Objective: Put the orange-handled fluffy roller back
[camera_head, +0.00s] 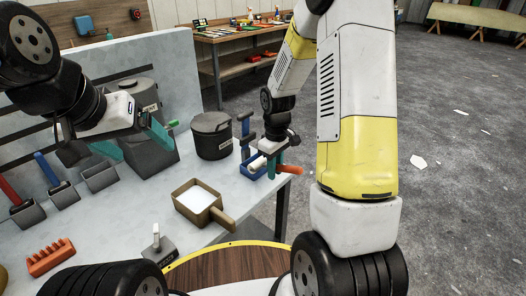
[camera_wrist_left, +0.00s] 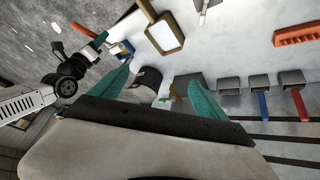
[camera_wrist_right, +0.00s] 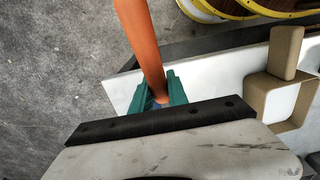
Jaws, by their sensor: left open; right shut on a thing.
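The orange handle (camera_head: 290,170) of the roller is at the front right corner of the bench, in the jaws of my right gripper (camera_head: 276,167). In the right wrist view the handle (camera_wrist_right: 141,45) runs upward from the shut teal fingers (camera_wrist_right: 158,92). The fluffy end cannot be told apart clearly; a pale piece (camera_head: 258,161) shows beside the gripper over a blue holder (camera_head: 251,170). My left gripper (camera_head: 133,143) is open and empty above the back left of the bench. Its two spread teal fingers show in the left wrist view (camera_wrist_left: 158,92).
A dark lidded pot (camera_head: 211,136) stands behind a tan tray with a handle (camera_head: 197,201). An orange rack (camera_head: 51,259) lies at left. Open floor lies to the right of the bench.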

